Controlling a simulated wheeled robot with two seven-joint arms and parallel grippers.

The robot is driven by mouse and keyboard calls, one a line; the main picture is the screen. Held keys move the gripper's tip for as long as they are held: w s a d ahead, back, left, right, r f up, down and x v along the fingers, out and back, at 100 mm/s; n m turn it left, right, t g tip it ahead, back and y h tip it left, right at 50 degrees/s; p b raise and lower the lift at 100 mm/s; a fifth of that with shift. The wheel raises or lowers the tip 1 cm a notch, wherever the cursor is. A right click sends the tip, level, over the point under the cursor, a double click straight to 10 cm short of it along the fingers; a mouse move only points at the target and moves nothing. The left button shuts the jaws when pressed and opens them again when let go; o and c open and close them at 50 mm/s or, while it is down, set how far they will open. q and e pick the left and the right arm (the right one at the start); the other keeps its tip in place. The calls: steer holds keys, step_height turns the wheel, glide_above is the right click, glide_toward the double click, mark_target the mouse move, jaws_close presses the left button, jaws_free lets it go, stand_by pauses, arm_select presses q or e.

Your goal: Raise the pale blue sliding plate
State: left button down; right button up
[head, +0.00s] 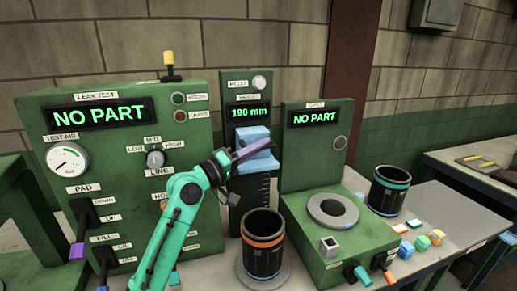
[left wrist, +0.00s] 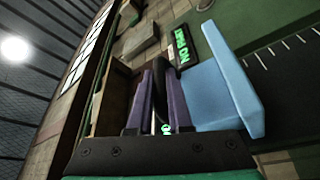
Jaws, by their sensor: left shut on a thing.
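The pale blue sliding plate (head: 258,165) sits on the dark upright scale of the middle green gauge, below its display (head: 248,112) reading 190 mm. In the left wrist view the plate (left wrist: 218,92) fills the space right of the fingers. My left gripper (head: 255,149) reaches in from the left, its purple fingers across the plate's front. The fingers (left wrist: 160,100) are nearly together, with a narrow dark strip between them; the exact hold on the plate is not clear. My right gripper is not in view.
A black sleeve with an orange band (head: 263,246) stands below the plate. A teal-banded sleeve (head: 388,191) stands right of the right-hand green station (head: 315,160). The leak test station (head: 120,150) stands left, behind my arm. Small coloured blocks (head: 422,242) lie at right.

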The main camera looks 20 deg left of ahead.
arm_select(q)
steer(key=shift+a+r, duration=0.15)
steer(key=shift+r, duration=0.3)
steer(key=c, duration=1)
jaws_free()
steer(key=shift+o, duration=0.8)
steer(key=shift+f, duration=0.1)
steer(key=shift+f, duration=0.1)
steer(key=shift+s+a+f, duration=0.1)
steer(key=shift+s+f, duration=0.05)
steer(key=shift+s, duration=0.05)
steer(key=b+v, duration=0.8)
steer(key=v, duration=0.6)
